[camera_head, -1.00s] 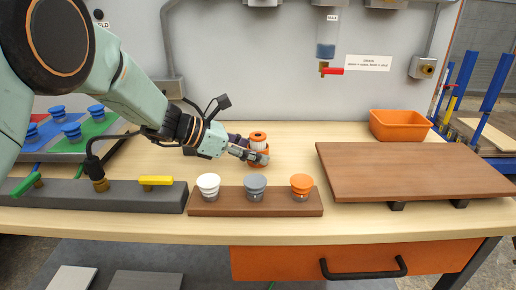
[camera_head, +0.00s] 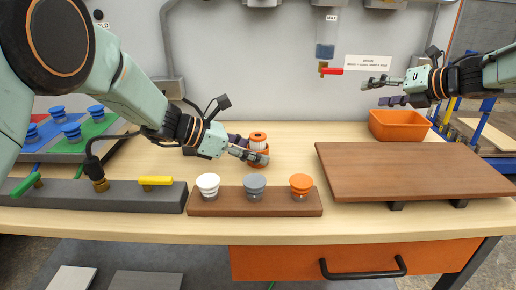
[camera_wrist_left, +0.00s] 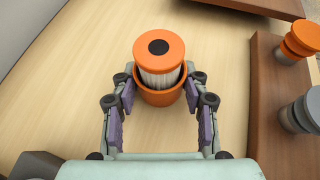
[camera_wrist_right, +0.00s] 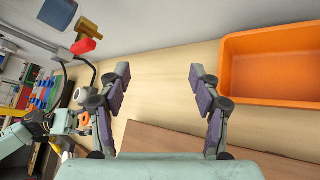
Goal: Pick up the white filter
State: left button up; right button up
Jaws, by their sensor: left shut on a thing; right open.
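The white filter (camera_wrist_left: 158,76) is a pleated white cylinder with an orange top and dark centre hole. It stands upright in an orange cup (camera_wrist_left: 161,97) on the table. Both also show in the head view, the filter (camera_head: 257,146) with its white side visible above the cup. My left gripper (camera_head: 251,150) is shut on the orange cup, one finger on each side in the left wrist view. The filter's lower part is hidden inside the cup. My right gripper (camera_head: 376,93) is open and empty, in the air above and left of the orange bin (camera_head: 399,126).
A wooden block (camera_head: 230,206) in front holds white (camera_head: 208,184), grey (camera_head: 255,183) and orange (camera_head: 301,183) knobs. A raised brown board (camera_head: 415,170) lies to the right. A dispenser with a red lever (camera_head: 332,71) hangs on the wall. Table space right of the cup is clear.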

pick_arm(q)
jog(key=shift+a, duration=0.1)
pick_arm(e)
jog(key=s+a+r+n+g+y, duration=0.1)
jog(key=s+a+n+g+y, duration=0.1)
jog(key=s+a+n, duration=0.3)
jog(key=s+a+r+n+g+y, duration=0.1)
jog(key=a+n, duration=0.2)
jog(key=a, duration=0.4)
jog(key=n+g+y, duration=0.2)
jog(key=n+g, duration=0.1)
jog(key=n, duration=0.4)
send_near(267, 148)
jog(key=a, duration=0.1)
jog(key=w+a, duration=0.1)
jog(key=a+r, duration=0.1)
jog(key=shift+w+a, duration=0.1)
jog(key=shift+w, duration=0.2)
jog(key=shift+x, duration=3.1)
jog(key=shift+s+a+r, duration=0.1)
jog(key=shift+s+r, duration=0.1)
jog(key=shift+y, duration=0.3)
